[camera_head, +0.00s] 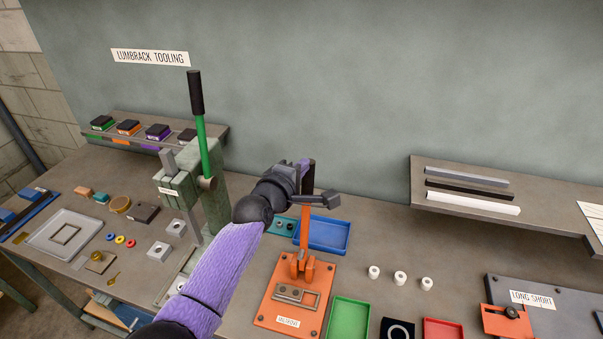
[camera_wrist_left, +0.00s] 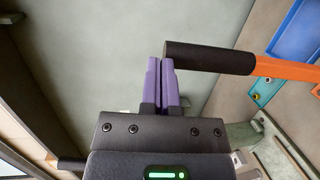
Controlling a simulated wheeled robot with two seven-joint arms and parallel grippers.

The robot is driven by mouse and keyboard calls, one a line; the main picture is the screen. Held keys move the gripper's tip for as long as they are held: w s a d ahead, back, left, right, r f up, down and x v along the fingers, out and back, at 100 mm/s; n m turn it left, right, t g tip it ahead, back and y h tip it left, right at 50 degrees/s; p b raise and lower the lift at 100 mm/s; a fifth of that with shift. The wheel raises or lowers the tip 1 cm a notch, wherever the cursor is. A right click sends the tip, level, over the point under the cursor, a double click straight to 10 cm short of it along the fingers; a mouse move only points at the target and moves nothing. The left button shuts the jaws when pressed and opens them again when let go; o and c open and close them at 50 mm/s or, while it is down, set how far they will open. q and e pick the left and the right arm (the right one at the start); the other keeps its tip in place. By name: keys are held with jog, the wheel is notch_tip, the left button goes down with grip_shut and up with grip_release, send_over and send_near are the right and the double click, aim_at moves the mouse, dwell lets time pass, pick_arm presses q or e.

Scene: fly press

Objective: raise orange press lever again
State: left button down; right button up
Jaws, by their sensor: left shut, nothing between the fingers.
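The orange press (camera_head: 290,293) stands on the bench, low in the middle of the head view. Its orange lever (camera_head: 305,222) points up, with a black handle (camera_head: 308,178) at the top, partly hidden by my left gripper (camera_head: 302,168). In the left wrist view the black handle (camera_wrist_left: 208,57) and orange lever shaft (camera_wrist_left: 284,68) reach in from the right. My left gripper's purple fingers (camera_wrist_left: 160,75) are shut with nothing between them. The handle's end is right beside the fingertips; I cannot tell whether they touch. My right gripper is not in view.
A green press with a tall green lever (camera_head: 202,140) stands left of my arm. A blue tray (camera_head: 325,235) lies behind the orange press. Green (camera_head: 348,318) and red (camera_head: 443,329) trays and several white rings (camera_head: 400,278) lie to the right. A raised shelf (camera_head: 480,215) stands at the right.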

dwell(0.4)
pick_arm(q)
jog(key=s+a+f+m+g+y+p, duration=0.1)
jog(key=s+a+f+m+g+y, duration=0.3)
jog(key=s, duration=0.8)
jog(key=s+a+f+m+g+y+p, duration=0.1)
jog(key=s+a+f+m+g, duration=0.15)
jog(key=s+a+m, duration=0.65)
jog(key=s+a+f+m+g+y+p, duration=0.1)
jog(key=s+a+f+g+y, duration=0.2)
jog(key=s, duration=1.1)
jog(key=s+a+f+g+b, duration=0.1)
jog(key=s+f+g+b, duration=0.2)
jog(key=f+b, duration=2.15)
jog(key=s+a+f+b, duration=0.1)
jog(key=s+f, duration=0.3)
jog(key=f, duration=0.7)
jog(key=s+a+f+b, duration=0.1)
jog(key=s+f, duration=0.4)
jog(key=f, duration=0.6)
jog(key=s+a+f+m+g+b, duration=0.1)
jog(key=s+f, duration=0.4)
jog(key=f, duration=0.6)
jog(key=shift+f+b, duration=0.3)
jog(key=shift+b, duration=0.45)
